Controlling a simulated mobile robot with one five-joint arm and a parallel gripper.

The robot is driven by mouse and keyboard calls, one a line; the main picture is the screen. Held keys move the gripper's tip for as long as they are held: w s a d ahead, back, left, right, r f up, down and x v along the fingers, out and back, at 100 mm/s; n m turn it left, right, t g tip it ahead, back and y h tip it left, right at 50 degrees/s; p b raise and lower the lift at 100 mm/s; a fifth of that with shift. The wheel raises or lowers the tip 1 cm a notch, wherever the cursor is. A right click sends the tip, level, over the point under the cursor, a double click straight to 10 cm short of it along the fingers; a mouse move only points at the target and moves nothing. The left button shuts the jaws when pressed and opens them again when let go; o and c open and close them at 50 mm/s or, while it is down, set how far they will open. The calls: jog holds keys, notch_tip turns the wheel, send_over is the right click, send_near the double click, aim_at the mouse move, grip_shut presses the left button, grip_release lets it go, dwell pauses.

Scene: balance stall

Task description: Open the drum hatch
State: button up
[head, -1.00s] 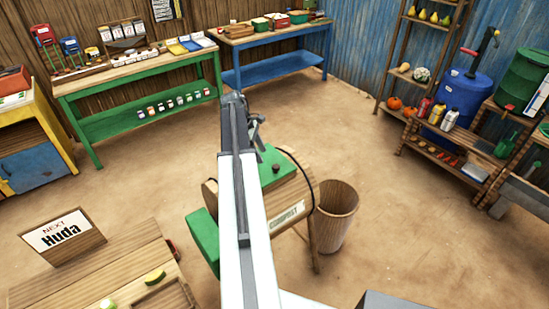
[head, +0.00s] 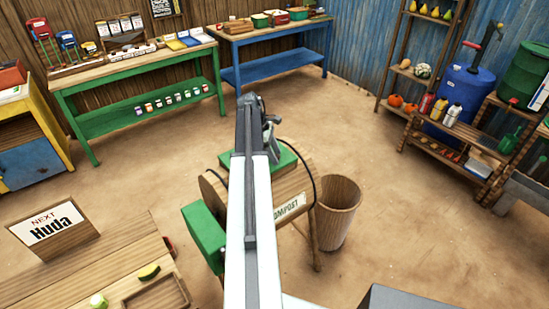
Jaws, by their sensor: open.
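The compost drum (head: 215,188) is a wooden barrel lying on its side on a stand, with a label (head: 290,207) partly covered by my arm. A green hatch panel (head: 286,158) shows on top of the drum. It looks closed, though my arm hides its left part and I see no knob on it. My gripper (head: 271,126) is open and empty. In the picture it lies just above the hatch's far edge; its height over the hatch cannot be told.
A green box (head: 204,236) sits at the drum's left end. A wooden bin (head: 338,212) stands close to its right. Open floor lies behind the drum and to the right.

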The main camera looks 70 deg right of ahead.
grip_shut()
jog(key=shift+r, duration=0.1)
dwell(1.2)
